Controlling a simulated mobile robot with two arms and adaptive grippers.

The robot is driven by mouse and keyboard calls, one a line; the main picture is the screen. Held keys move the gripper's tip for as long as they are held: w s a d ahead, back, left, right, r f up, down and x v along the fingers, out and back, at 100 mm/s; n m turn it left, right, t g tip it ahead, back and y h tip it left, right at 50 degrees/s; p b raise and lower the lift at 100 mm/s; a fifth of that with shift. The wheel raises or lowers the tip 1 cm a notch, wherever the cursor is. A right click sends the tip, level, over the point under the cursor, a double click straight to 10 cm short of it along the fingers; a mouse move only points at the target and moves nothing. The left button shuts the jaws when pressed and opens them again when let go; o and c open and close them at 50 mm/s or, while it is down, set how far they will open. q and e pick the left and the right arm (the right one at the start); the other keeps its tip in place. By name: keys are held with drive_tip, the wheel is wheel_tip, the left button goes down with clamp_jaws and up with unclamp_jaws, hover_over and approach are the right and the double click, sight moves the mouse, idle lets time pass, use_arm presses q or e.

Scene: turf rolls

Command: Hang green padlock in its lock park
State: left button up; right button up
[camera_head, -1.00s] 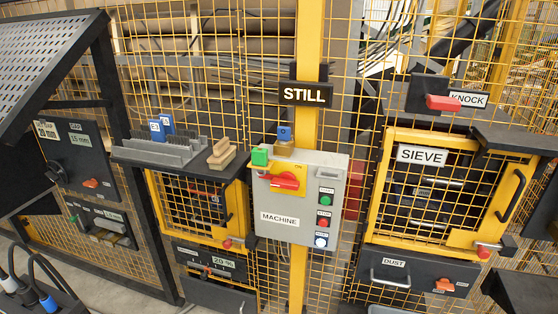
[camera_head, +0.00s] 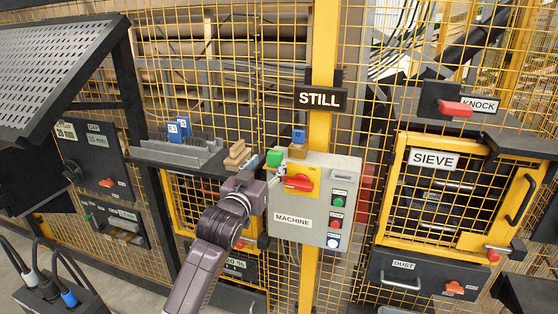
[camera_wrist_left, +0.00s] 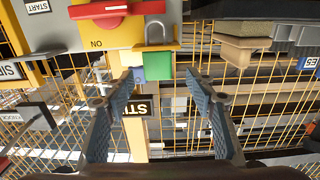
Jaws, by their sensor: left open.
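The green padlock (camera_head: 274,158) is at the upper left corner of the grey machine box, beside the red switch. In the left wrist view, which is upside down, its green body (camera_wrist_left: 158,67) shows with a grey shackle in front of the yellow switch plate. My left gripper (camera_head: 265,166) is at the box's upper left, close to the padlock. In the wrist view its two blue-grey fingers (camera_wrist_left: 168,86) are spread, with the green body beyond the gap and nothing gripped. I cannot tell which fixture is the lock park. My right gripper is out of view.
The red switch (camera_head: 298,183) is just below. A dark shelf left of the box carries a grey finned rack (camera_head: 185,155) and wooden blocks (camera_head: 237,154). Yellow mesh stands behind.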

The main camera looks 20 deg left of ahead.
sight(274, 156)
use_arm(q)
drive_tip(key=shift+w+d+r, duration=0.1)
drive_tip(key=shift+w, duration=0.55)
drive_tip(key=w+p, duration=0.1)
drive_tip(key=w, duration=0.1)
drive_tip(key=w+p, duration=0.1)
drive_tip(key=shift+w+d+r, duration=0.15)
drive_tip(key=shift+w+r, duration=0.05)
drive_tip(key=shift+w, duration=0.2)
drive_tip(key=shift+w+f, duration=0.15)
drive_tip(key=shift+w, duration=0.25)
drive_tip(key=shift+c, duration=0.7)
drive_tip(key=shift+c, duration=1.3)
drive_tip(key=c, duration=0.9)
